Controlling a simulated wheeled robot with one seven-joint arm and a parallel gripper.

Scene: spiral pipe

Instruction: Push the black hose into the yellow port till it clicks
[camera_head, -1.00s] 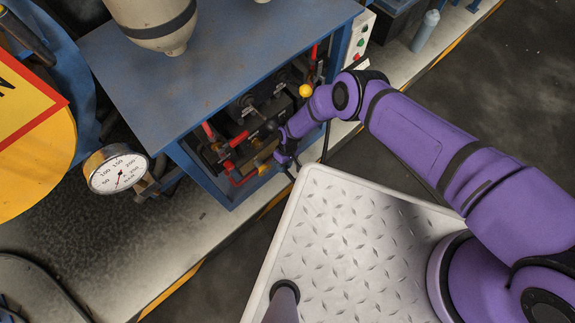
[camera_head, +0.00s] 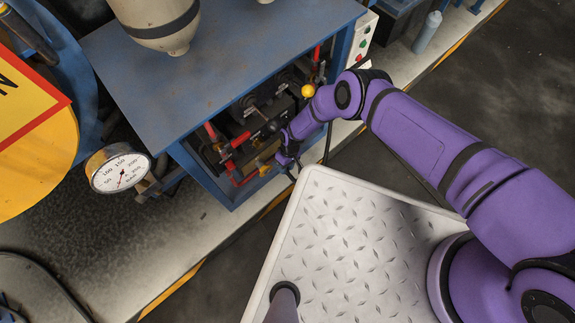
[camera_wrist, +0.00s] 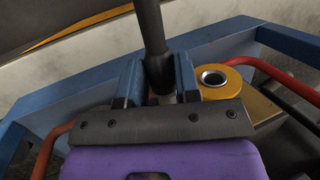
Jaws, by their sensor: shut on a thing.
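In the wrist view my gripper (camera_wrist: 158,78) has its two blue-grey fingers closed on the black hose (camera_wrist: 152,28). The hose runs up and away from between the fingers. A pale end piece shows just below it, partly hidden by the gripper's dark plate. The yellow port (camera_wrist: 226,83), a ring with a metal-lined round hole, is just right of the right finger. The hose is beside the port, not in its hole. In the head view my gripper (camera_head: 284,158) is at the cabinet's open front, close to the yellow port (camera_head: 264,169).
The blue cabinet (camera_head: 225,60) has its frame edge close around the gripper. Red pipes (camera_head: 240,140), dark fittings and a yellow ball knob (camera_head: 307,91) crowd its opening. A pressure gauge (camera_head: 119,170) sticks out at left.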

